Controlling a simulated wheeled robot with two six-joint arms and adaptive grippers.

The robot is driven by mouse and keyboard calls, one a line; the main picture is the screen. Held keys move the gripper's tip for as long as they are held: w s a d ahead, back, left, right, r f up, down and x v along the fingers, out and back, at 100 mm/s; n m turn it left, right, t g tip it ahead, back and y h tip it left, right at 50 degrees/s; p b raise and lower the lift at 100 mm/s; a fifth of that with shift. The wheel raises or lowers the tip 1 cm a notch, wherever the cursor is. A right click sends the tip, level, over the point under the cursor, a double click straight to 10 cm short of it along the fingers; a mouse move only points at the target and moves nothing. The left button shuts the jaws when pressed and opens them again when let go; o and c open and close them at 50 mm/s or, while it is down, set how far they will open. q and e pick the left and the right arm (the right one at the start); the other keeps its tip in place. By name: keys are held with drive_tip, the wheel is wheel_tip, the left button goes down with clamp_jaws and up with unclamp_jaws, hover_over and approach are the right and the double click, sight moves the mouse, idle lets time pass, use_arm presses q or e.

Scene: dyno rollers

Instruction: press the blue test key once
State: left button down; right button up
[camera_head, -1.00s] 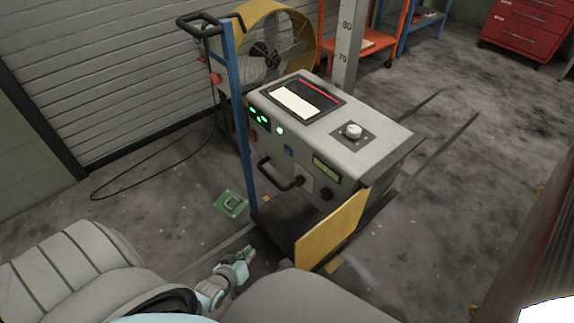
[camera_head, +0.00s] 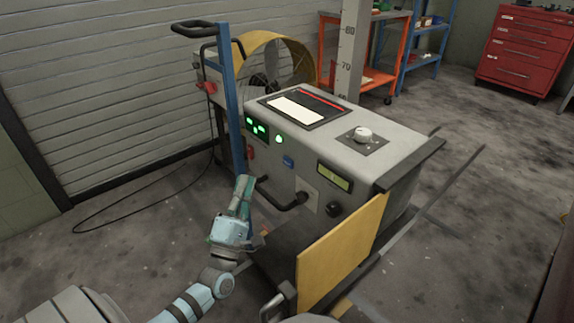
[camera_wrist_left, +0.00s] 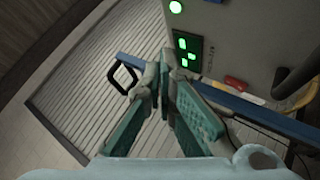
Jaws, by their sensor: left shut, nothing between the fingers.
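The blue test key (camera_head: 288,161) is a small blue square on the front panel of the grey console (camera_head: 335,140), right of and below a lit green round lamp (camera_head: 280,139). My left gripper (camera_head: 243,182) is shut and empty. In the head view it appears left of and lower than the key, near the blue post and the black front handle, apart from the key. In the left wrist view its closed green fingertips (camera_wrist_left: 165,72) point toward the panel. The key does not show there. My right gripper does not show.
A blue post (camera_head: 231,95) stands at the console's left edge. A black handle (camera_head: 283,198) juts from the panel's lower front. A red button (camera_wrist_left: 236,84) and green indicator display (camera_wrist_left: 187,50) are near the fingers. A yellow plate (camera_head: 340,245) stands lower right.

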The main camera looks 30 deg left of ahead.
sight(288, 162)
use_arm(q)
drive_tip(key=w+d+b, duration=0.2)
drive_tip(key=w+b, duration=0.1)
drive_tip(key=w, duration=0.5)
drive_tip(key=shift+d+b, duration=0.25)
drive_tip(key=shift+b, duration=0.1)
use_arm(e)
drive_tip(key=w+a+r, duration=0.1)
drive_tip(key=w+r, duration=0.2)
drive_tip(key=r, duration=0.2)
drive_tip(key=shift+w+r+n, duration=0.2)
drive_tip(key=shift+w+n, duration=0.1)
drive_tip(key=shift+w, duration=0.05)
use_arm(q)
drive_tip(key=shift+w+f, duration=0.1)
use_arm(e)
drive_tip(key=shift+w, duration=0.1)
use_arm(q)
drive_tip(key=shift+w+d, duration=0.1)
drive_tip(key=shift+w, duration=0.3)
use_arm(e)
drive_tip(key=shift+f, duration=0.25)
